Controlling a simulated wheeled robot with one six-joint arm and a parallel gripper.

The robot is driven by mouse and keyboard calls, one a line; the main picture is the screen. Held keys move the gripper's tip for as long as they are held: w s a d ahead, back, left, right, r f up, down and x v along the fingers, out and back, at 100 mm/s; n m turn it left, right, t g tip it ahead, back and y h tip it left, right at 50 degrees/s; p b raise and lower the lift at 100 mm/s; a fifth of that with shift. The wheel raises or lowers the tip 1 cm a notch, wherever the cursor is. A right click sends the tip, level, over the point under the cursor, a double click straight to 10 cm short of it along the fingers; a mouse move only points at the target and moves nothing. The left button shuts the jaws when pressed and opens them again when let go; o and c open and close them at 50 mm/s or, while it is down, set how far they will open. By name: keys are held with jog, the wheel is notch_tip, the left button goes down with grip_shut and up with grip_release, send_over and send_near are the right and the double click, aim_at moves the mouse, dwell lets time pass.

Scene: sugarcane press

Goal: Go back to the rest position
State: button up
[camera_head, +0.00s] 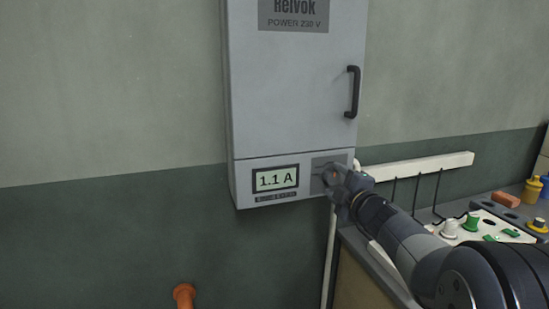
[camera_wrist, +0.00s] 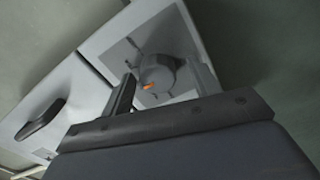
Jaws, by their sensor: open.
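My gripper (camera_head: 335,176) is at the lower right of the grey power cabinet (camera_head: 290,100), in front of a darker panel (camera_head: 320,164) beside the display. In the wrist view a round grey knob (camera_wrist: 157,73) with an orange mark sits on that panel. My gripper (camera_wrist: 165,98) is open there, with its fingers on either side of the knob. I cannot tell whether the fingers touch it. The display (camera_head: 275,180) reads 1.1 A. In the head view my gripper hides the knob.
The cabinet door has a black handle (camera_head: 353,92). A white rail (camera_head: 420,168) runs along the wall at right. An orange pipe end (camera_head: 184,295) shows at bottom. The left wall is clear.

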jog(key=shift+s+r+m+p, duration=0.15)
jog(key=shift+r+m+p, duration=0.25)
jog(key=shift+m+p, duration=0.6)
jog(key=m+p, duration=0.4)
jog(key=m, duration=0.1)
jog(key=shift+m+p, duration=0.35)
jog(key=shift+m, duration=0.05)
jog(key=m+p, duration=0.3)
jog(key=p, duration=0.1)
jog(key=shift+f+m, duration=0.1)
jog(key=shift+m, duration=0.2)
jog(key=m+p, duration=0.3)
jog(key=p, duration=0.2)
jog(key=shift+m, duration=0.3)
jog(key=shift+b+v, duration=0.55)
jog(key=shift+v, duration=1.5)
jog(key=shift+f, duration=0.2)
jog(key=shift+a, duration=0.1)
